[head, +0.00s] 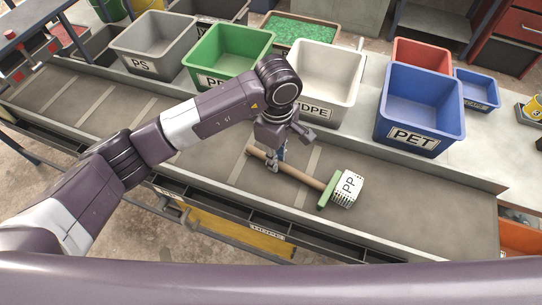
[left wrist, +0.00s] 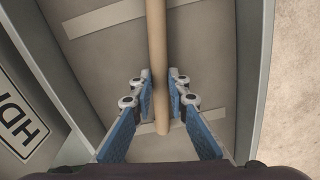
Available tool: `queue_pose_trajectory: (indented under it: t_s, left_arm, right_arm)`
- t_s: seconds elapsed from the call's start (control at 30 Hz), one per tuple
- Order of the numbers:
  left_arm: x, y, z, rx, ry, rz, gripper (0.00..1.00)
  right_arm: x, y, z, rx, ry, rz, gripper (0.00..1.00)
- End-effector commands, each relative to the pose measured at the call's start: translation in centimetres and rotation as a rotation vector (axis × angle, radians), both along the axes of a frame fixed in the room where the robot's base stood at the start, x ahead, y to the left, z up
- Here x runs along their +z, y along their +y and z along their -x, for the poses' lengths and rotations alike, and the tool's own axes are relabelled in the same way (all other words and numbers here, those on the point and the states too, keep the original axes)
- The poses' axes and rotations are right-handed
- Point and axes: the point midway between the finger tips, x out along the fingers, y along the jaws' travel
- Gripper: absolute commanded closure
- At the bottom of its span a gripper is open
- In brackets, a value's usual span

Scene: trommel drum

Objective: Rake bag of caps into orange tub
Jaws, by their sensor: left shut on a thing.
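A rake with a wooden handle (head: 303,174) and a green head (head: 327,191) lies along the grey belt. My left gripper (head: 275,160) is shut on the handle near its free end. In the left wrist view the handle (left wrist: 157,55) runs between the blue-padded fingers (left wrist: 155,95). A small white bag marked PP (head: 348,187) is on the belt, just right of the green head; whether they touch I cannot tell. Part of an orange tub (head: 520,238) shows at the right edge, past the belt's end; its inside is hardly visible. My right gripper is not in view.
Bins stand behind the belt: grey PS (head: 152,45), green (head: 228,55), white HDPE (head: 322,85) and blue PET (head: 420,105). A red bin (head: 421,50) and small blue bin (head: 478,90) stand farther back. The belt (head: 430,200) is clear right of the bag.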

Motion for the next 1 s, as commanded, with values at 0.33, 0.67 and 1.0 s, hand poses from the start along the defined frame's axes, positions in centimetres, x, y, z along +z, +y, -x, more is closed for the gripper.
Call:
queue_pose_trajectory:
  t_s: [0.33, 0.67, 1.0]
  left_arm:
    - [0.0, -1.0, 0.4, 0.000, -0.001, 0.001, 1.00]
    - [-0.1, -2.4, 0.8, -0.001, -0.001, 0.001, 1.00]
    - [0.0, -4.0, 1.4, -0.001, -0.001, 0.001, 1.00]
  right_arm:
    - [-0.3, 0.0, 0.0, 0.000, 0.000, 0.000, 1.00]
    - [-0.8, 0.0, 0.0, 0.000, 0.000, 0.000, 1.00]
    - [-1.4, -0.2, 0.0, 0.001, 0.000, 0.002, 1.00]
